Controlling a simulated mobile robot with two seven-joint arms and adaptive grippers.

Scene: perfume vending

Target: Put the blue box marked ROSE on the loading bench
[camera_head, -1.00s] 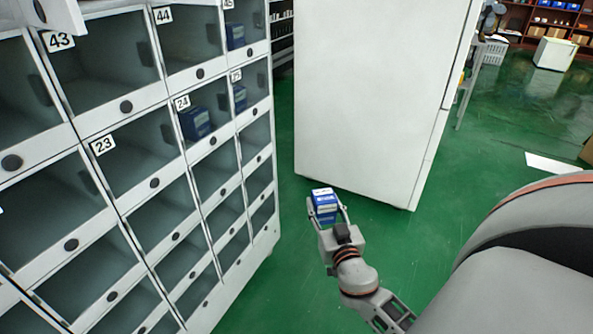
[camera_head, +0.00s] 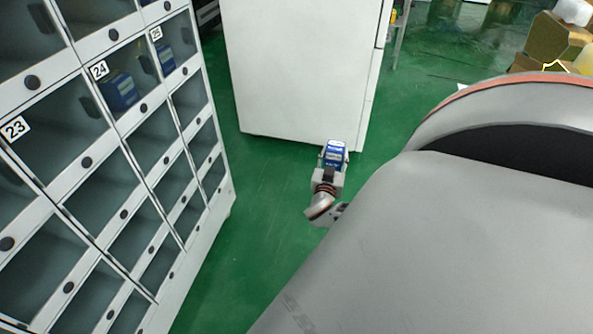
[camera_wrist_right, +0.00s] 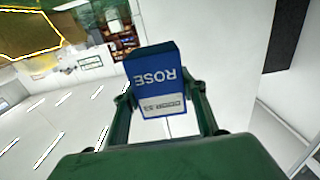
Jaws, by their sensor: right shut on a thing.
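The blue box marked ROSE (camera_head: 334,156) is held up by my right gripper (camera_head: 333,163), in front of the white cabinet in the head view. In the right wrist view the box (camera_wrist_right: 157,82) sits between the two fingers of the gripper (camera_wrist_right: 162,108), with its ROSE label upside down and a pale label strip below it. The right gripper is shut on the box. No loading bench can be made out for certain in these views. My left gripper is out of view.
A locker wall (camera_head: 105,205) with numbered compartments stands on the left; compartment 24 holds a blue box (camera_head: 118,91). A tall white cabinet (camera_head: 300,70) stands behind the held box. Cardboard boxes (camera_head: 556,42) are at the top right. Green floor (camera_head: 262,215) is clear between lockers and my body.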

